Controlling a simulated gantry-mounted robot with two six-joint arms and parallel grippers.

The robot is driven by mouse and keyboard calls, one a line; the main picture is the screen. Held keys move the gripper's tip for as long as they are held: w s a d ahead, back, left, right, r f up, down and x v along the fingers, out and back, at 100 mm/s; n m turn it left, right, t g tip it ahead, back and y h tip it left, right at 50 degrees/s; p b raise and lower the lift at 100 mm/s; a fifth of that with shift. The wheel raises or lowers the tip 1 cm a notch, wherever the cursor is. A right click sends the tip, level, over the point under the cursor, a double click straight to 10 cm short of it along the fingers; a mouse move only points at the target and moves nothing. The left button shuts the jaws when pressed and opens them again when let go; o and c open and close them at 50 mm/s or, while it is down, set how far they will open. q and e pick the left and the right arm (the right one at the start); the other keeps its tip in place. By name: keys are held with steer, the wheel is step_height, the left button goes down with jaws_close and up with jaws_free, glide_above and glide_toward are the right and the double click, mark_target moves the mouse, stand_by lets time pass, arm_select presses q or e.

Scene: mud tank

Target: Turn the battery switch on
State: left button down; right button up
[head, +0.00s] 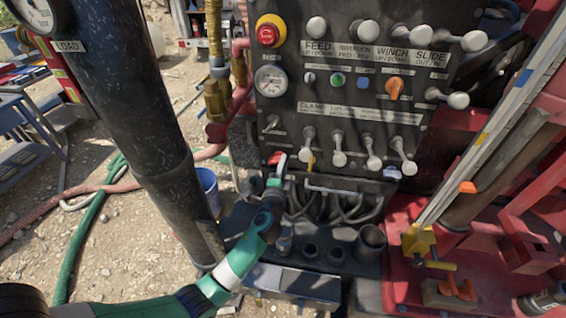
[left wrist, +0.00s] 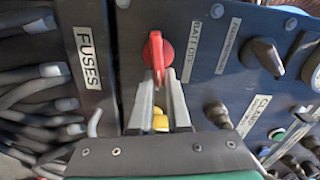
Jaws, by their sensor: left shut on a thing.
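The red battery switch (left wrist: 155,52) is on the dark panel in the left wrist view, beside a label that seems to read "BATT OFF". Its handle points down the picture, between my fingers. In the head view the red switch (head: 281,166) shows small at the panel's lower left. My left gripper (left wrist: 159,76) is shut on the lower end of the red handle, one fingertip on each side. In the head view my left gripper (head: 276,182) reaches up to the panel from below. My right gripper is out of view.
Several white-knobbed levers (head: 339,150) stand right of the switch. A red emergency stop (head: 268,34), a gauge (head: 270,80) and an orange knob (head: 394,87) sit higher. Grey cables (left wrist: 45,100) crowd the wrist view's left. A thick black post (head: 130,110) stands left.

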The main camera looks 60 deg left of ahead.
arm_select(q)
steer(key=shift+f+m, duration=0.2)
steer(key=shift+m, duration=0.8)
steer(key=c, duration=0.9)
jaws_free()
steer(key=shift+s+d, duration=0.1)
steer(key=p+v, duration=0.1)
steer(key=v, duration=1)
steer(key=shift+s+d, duration=0.15)
steer(key=shift+d, duration=0.05)
